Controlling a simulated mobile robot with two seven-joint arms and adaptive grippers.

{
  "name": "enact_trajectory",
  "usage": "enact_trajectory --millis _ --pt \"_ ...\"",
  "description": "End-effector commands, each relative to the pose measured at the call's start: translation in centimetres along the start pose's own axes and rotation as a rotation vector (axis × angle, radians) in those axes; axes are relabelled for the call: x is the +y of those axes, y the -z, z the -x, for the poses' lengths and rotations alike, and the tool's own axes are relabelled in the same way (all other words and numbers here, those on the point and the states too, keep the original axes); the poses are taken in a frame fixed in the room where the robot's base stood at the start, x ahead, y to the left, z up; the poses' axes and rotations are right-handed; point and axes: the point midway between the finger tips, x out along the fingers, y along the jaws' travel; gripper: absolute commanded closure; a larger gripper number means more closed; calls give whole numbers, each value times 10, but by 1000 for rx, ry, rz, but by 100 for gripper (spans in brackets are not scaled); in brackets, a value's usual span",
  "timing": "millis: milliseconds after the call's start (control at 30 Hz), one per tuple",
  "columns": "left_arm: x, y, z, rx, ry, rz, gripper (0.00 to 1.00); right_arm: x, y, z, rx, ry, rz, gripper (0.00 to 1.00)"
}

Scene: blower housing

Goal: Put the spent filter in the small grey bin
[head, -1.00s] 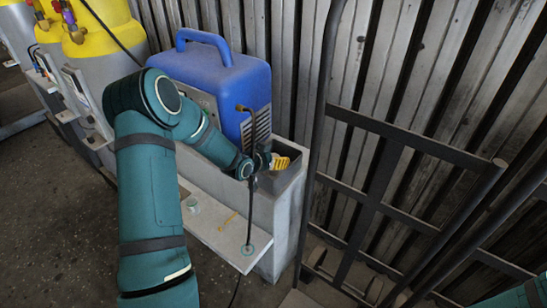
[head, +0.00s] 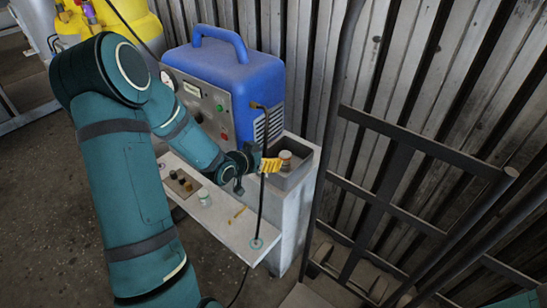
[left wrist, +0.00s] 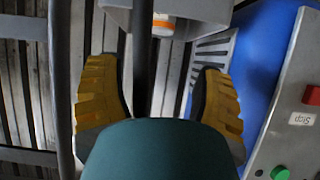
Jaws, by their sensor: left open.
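A small cylinder, pale with an orange-brown band, which looks like the spent filter (head: 287,158), stands inside the open-topped grey bin (head: 304,174) beside the blue machine. It also shows partly at the top of the left wrist view (left wrist: 163,24), where the bin's edge (left wrist: 118,17) is near it. My left gripper (head: 271,165), with yellow fingers, is open at the bin's left side, apart from the cylinder. In the left wrist view the fingers (left wrist: 157,68) are spread, with a dark hose between them and nothing held. My right gripper is out of view.
A blue machine (head: 232,85) with a control panel stands behind the gripper. A dark hose (head: 262,195) runs down past the fingers to the pale shelf (head: 215,220), which holds a small jar (head: 204,197). A dark metal frame (head: 400,150) stands at right.

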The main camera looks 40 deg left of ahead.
Motion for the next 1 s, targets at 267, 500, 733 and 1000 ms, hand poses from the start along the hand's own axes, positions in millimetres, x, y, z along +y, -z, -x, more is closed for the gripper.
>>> enact_trajectory --millis 267,500,733,1000 --pt "13 -8 -2 -25 -18 24 33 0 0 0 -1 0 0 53" --pt "136 -88 -25 -316 -145 225 33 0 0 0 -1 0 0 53" --pt "260 -189 15 -737 -213 354 33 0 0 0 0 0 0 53" --pt "300 -232 54 -942 -198 383 33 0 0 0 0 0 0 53"
